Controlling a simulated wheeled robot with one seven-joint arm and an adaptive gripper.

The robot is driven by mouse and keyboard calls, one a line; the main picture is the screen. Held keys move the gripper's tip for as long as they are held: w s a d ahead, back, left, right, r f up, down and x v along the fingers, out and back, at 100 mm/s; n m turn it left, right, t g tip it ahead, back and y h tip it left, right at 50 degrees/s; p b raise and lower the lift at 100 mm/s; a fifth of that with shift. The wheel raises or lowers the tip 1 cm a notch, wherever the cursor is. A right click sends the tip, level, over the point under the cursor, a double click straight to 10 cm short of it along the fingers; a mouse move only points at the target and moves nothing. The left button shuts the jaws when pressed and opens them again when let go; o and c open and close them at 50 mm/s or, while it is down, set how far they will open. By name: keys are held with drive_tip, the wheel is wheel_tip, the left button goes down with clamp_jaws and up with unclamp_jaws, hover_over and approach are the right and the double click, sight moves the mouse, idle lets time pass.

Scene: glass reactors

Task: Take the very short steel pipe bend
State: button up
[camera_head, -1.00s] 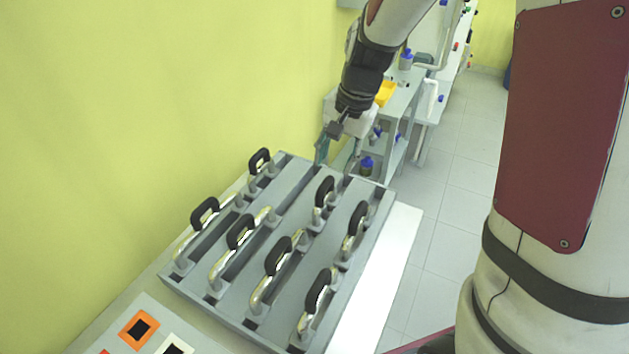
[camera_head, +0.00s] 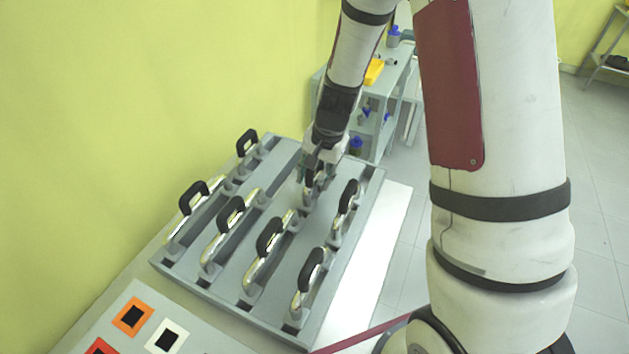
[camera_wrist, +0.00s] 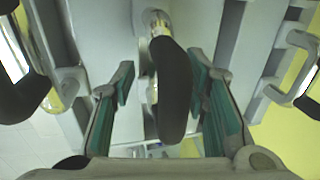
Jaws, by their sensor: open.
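A very short steel pipe bend with a black grip stands at the far end of the middle row of the rack. In the wrist view its black grip (camera_wrist: 174,90) lies between the two green-padded fingers of my gripper (camera_wrist: 160,78), with a gap on each side. A bit of its shiny steel shows above the grip. In the head view my gripper (camera_head: 311,180) is down over this bend and hides most of it. My gripper is open, and I see no finger touching the grip.
The grey rack (camera_head: 222,283) holds several longer steel bends with black grips, such as one at front right (camera_head: 309,272) and one at right (camera_head: 346,205). A yellow wall (camera_head: 110,120) is on the left. A shelf cart (camera_head: 393,85) stands behind.

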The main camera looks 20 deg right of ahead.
drive_tip(key=shift+f, duration=0.35)
drive_tip(key=shift+c, duration=0.5)
clamp_jaws()
drive_tip(key=shift+r, duration=0.1)
